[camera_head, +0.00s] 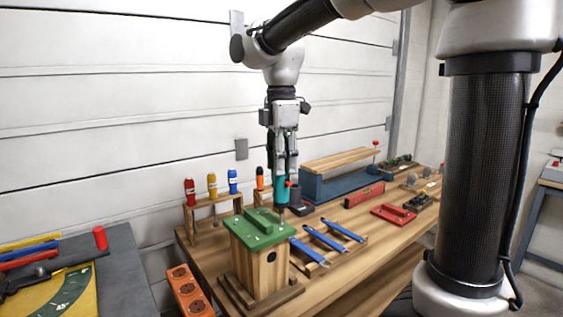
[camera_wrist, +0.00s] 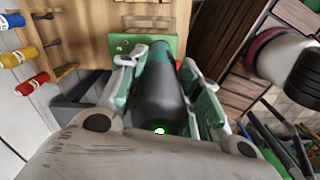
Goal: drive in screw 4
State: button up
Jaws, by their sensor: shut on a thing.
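My gripper (camera_head: 284,165) is shut on a teal and dark power screwdriver (camera_head: 281,188), held upright with its bit pointing down. In the wrist view the tool's dark body (camera_wrist: 160,95) sits between both finger pads, with a small green light at its near end. The birdhouse (camera_head: 262,268) has a green roof (camera_head: 252,236) with a raised green strip. The bit is over the roof's far right corner in the head view; I cannot tell whether it touches. Small pale spots show on the roof, but screw 4 cannot be made out. The roof also shows in the wrist view (camera_wrist: 122,43).
A wooden rack (camera_head: 212,203) with coloured handles stands behind the birdhouse. Blue-handled tools (camera_head: 325,240) lie on a wooden holder to its right. An orange socket block (camera_head: 188,288) is at front left. A red tray (camera_head: 393,214) and blue vise (camera_head: 340,187) are farther right.

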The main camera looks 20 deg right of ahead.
jog(key=shift+r, duration=3.4)
